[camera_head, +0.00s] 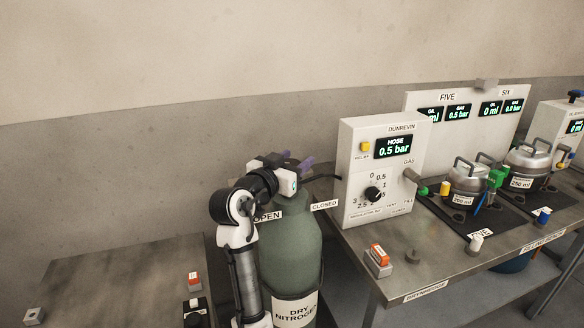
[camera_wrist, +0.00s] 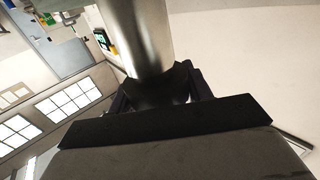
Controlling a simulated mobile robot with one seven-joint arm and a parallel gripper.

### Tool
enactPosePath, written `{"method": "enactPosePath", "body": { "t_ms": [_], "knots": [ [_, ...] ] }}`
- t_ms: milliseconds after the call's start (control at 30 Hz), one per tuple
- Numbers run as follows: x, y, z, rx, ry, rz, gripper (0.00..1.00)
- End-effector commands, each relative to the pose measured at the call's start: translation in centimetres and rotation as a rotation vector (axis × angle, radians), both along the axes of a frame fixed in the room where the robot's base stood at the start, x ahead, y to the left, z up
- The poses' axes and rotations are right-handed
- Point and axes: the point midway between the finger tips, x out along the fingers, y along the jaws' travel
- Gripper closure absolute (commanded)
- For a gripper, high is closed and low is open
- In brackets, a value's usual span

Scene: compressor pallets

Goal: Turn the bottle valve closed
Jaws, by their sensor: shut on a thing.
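A green gas bottle (camera_head: 290,245) labelled "DRY NITROGEN" stands upright between the two benches. Signs at its top read "OPEN" (camera_head: 268,215) on the left and "CLOSED" (camera_head: 325,205) on the right. My gripper (camera_head: 300,164) is at the bottle's top, shut on the valve, which is mostly hidden behind my gripper and wrist in the head view. In the wrist view, my gripper's dark fingers (camera_wrist: 160,92) close around a dark part at the base of a shiny metal cylinder (camera_wrist: 148,35). I cannot tell the valve's turn position.
A white control box (camera_head: 375,165) marked "DUNREVIN" shows "HOSE 0.5 bar" and stands on the right bench (camera_head: 440,268). Metal canisters (camera_head: 468,180) stand further right. A left bench (camera_head: 110,290) holds small items near its edge.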

Motion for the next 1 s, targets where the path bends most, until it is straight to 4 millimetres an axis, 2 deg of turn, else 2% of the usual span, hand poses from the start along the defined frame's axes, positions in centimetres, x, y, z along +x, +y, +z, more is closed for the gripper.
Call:
{"method": "enactPosePath", "body": {
  "t_ms": [33,700,1000],
  "knots": [
    [0.0,0.2,-0.4,0.0,0.0,-0.041,0.73],
    [-0.9,-0.7,-0.1,-0.003,0.003,-0.681,0.73],
    [-1.3,-0.8,0.0,-0.002,0.004,-0.916,0.73]
  ]
}}
